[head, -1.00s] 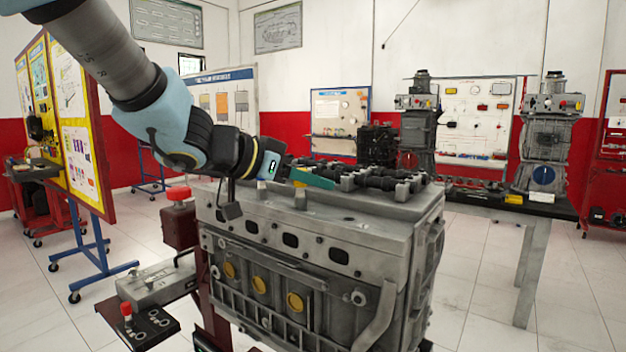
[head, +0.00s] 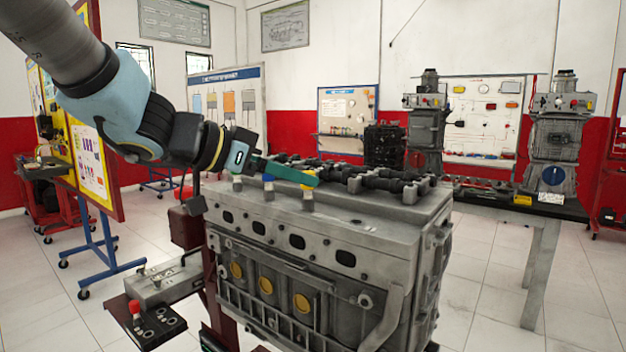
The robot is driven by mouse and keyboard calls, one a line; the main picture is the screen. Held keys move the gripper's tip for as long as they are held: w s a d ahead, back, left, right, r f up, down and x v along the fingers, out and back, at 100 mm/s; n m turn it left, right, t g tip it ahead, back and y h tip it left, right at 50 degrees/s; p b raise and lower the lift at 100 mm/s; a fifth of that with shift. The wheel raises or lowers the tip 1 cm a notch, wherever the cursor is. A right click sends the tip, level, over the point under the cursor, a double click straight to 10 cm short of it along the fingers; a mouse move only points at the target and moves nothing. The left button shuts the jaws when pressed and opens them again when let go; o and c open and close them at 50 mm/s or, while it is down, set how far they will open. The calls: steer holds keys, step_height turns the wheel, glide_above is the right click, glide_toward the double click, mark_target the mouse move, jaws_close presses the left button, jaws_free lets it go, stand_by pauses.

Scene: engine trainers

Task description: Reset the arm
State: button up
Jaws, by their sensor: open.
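My arm reaches in from the upper left, and my gripper (head: 308,178) shows as a green finger pointing right, just above the near left part of the engine block (head: 330,225). The second finger is not clearly seen. The jaws are open and hold nothing that I can see. Below the finger, three short upright pieces stand on the block's top: one grey with a green top (head: 237,183), one with a blue top (head: 269,188) and one with a yellow top (head: 307,197). I cannot tell whether the finger touches any of them.
A dark camshaft assembly (head: 385,180) lies along the block's top. A grey box (head: 165,283) and a control panel with a red button (head: 145,318) are at lower left. A yellow display board (head: 75,130) stands left. A workbench (head: 545,215) with engine models is behind at right.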

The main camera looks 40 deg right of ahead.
steer(key=shift+v, duration=2.3)
steer(key=w+a+f+n+t+y, duration=0.1)
steer(key=w+a+f+n+t, duration=0.2)
steer(key=w, duration=0.5)
steer(key=w+a+f+n+t+y, duration=0.2)
steer(key=w+a+n+t, duration=0.25)
steer(key=w, duration=0.25)
steer(key=w+a+f+n+t+y, duration=0.35)
steer(key=w+a+f+y, duration=0.2)
steer(key=a, duration=0.45)
steer(key=s+a+f+n+g+y, duration=0.2)
steer(key=a+f+n+g+y, duration=0.1)
steer(key=a+f, duration=0.55)
steer(key=s+a+f+n+g+y, duration=0.1)
steer(key=s+a+f+n+g, duration=0.2)
steer(key=s, duration=0.7)
steer(key=a+f+g, duration=0.2)
steer(key=a, duration=0.2)
steer(key=shift+a+f+n+y, duration=0.3)
steer(key=shift+a+f+y, duration=0.05)
steer(key=shift+f, duration=0.05)
steer(key=shift+w, duration=0.1)
